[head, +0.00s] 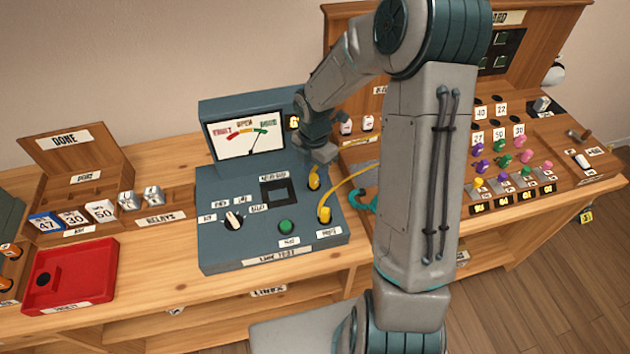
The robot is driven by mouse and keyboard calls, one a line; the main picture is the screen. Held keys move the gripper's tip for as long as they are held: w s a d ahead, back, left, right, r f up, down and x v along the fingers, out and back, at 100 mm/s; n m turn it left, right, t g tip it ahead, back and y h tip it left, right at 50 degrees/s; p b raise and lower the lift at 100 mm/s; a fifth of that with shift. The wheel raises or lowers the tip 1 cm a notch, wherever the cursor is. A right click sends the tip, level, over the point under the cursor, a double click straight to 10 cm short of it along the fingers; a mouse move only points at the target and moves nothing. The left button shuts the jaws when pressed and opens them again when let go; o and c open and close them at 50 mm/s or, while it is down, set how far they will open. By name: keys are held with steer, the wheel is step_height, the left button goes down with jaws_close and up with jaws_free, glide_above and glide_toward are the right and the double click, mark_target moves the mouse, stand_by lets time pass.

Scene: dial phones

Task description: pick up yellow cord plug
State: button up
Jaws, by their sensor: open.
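A yellow cord plug (325,213) stands upright at the lower right of the blue-grey line test box (215,228). A yellow cord (352,181) arcs from it to the right and passes behind my arm. A second yellow plug-like piece (314,178) shows on the box, higher up and just under my gripper. My gripper (317,166) points down over the right side of the box, above and behind the lower plug. It is open. Its fingertips are small and partly merged with the yellow piece, so I cannot tell whether they touch it.
The box carries a meter (246,134), a dark square opening (279,191), a knob (233,219) and a green button (286,227). A red tray (70,304) and a "DONE" case (68,166) lie left. A switchboard (500,150) with coloured plugs stands right, partly hidden by my arm.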

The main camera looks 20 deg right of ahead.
mark_target(314, 176)
steer(key=shift+f, duration=1.8)
jaws_close()
steer(key=shift+w+r, duration=0.1)
steer(key=shift+r, duration=0.05)
step_height(314, 176, up, 4)
steer(key=shift+f, duration=0.1)
steer(key=s+d+r, duration=0.7)
steer(key=d, duration=0.2)
steer(key=shift+s, duration=0.35)
